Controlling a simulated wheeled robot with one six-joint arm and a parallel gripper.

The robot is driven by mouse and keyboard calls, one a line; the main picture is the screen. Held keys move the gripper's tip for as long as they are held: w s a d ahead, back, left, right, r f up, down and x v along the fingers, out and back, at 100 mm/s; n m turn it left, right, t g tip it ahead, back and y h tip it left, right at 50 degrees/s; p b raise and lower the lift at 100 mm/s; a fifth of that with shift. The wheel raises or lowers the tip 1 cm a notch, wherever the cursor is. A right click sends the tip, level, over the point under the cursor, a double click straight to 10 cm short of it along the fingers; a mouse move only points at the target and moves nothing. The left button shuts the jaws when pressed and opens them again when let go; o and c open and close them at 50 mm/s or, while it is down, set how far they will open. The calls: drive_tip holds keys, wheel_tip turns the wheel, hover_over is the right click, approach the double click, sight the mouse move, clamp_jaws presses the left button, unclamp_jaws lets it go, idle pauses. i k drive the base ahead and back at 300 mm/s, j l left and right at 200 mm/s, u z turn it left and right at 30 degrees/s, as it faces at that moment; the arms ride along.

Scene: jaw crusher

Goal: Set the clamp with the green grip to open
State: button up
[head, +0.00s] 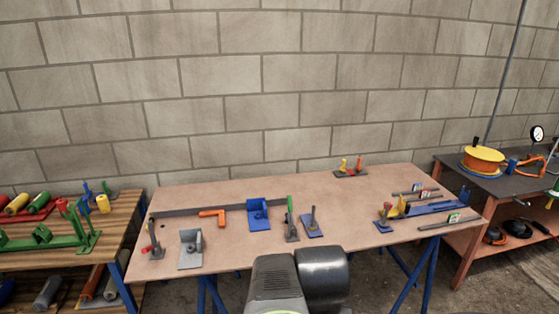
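The clamp with the green grip (290,218) stands on the wooden table (240,190), just right of the blue angle bracket. Its green grip points nearly straight up above a grey metal body and base. The picture is too small to show whether its jaw bar presses down. My gripper does not show. Only grey and black parts of my own arm appear at the bottom centre, in front of the table and below the clamp.
Close by are a blue bracket (259,213), a blue plate with a dark upright part (312,224), a grey bracket (190,248) and a red-gripped clamp (152,240). An orange tool (213,216) lies behind. The table's back middle is clear. Side benches hold other tools.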

sight(289, 220)
drive_tip(key=u, duration=0.2)
drive_tip(key=i+l+u, duration=0.1)
drive_tip(key=i, duration=0.85)
